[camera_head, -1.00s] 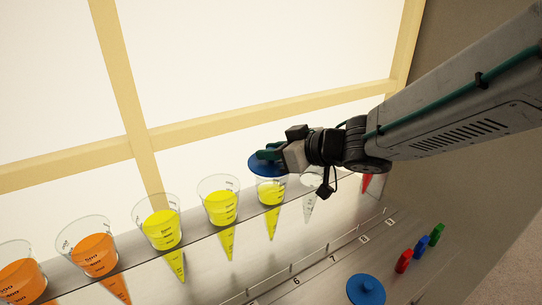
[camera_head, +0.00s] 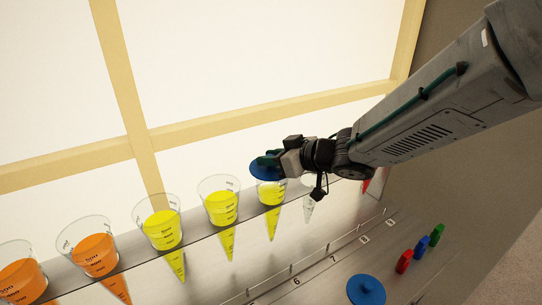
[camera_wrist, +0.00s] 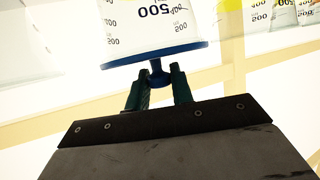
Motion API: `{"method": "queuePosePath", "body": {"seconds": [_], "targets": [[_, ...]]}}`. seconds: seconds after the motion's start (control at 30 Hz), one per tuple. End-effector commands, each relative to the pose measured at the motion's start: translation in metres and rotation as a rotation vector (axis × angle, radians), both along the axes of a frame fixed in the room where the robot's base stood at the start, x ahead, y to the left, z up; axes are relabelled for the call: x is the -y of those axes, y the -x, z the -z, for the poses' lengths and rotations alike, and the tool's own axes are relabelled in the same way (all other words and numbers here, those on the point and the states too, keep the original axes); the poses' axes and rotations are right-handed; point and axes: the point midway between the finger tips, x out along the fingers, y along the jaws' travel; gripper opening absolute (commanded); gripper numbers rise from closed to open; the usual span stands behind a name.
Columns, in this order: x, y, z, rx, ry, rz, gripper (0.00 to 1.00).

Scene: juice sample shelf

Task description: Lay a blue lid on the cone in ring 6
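A blue lid (camera_head: 257,175) lies almost level at the mouth of a yellow-filled cone (camera_head: 270,196) on the shelf. It also shows edge-on in the wrist view (camera_wrist: 180,50), against the clear wall of a cone marked 500 (camera_wrist: 150,22). Whether it touches the rim all round I cannot tell. My gripper (camera_head: 268,158) is above the lid, its dark green fingers around the lid's knob in the wrist view (camera_wrist: 160,76). I cannot read a ring number by this cone. A second blue lid (camera_head: 366,290) rests on the lower surface at the front.
Yellow cones (camera_head: 220,205) (camera_head: 160,228) and orange cones (camera_head: 95,256) stand to the left. A clear cone (camera_head: 309,205) stands close to the right, partly behind my wrist. Numbers mark the lower ledge (camera_head: 320,275). Red (camera_head: 404,261), blue (camera_head: 422,246) and green (camera_head: 437,233) pieces stand at right.

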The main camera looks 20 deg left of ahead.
Motion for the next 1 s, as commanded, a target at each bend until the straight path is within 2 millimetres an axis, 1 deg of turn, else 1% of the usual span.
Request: {"method": "queuePosePath", "body": {"seconds": [0.03, 0.07, 0.33, 0.4, 0.47, 0.57, 0.83, 1.0], "targets": [[0.000, 0.000, 0.000, 0.000, 0.000, 0.000, 0.36], [0.000, 0.000, 0.000, 0.000, 0.000, 0.000, 0.44], [0.000, 0.000, -0.001, 0.000, 0.000, 0.000, 0.44], [0.000, 0.000, -0.003, 0.001, -0.001, 0.001, 0.44], [0.004, 0.001, -0.006, 0.000, -0.001, 0.002, 0.44], [0.018, 0.005, -0.012, 0.002, -0.002, 0.003, 0.44], [0.070, 0.022, -0.035, 0.002, -0.002, 0.004, 0.44], [0.094, 0.030, -0.045, 0.001, -0.002, 0.002, 0.44]]}}
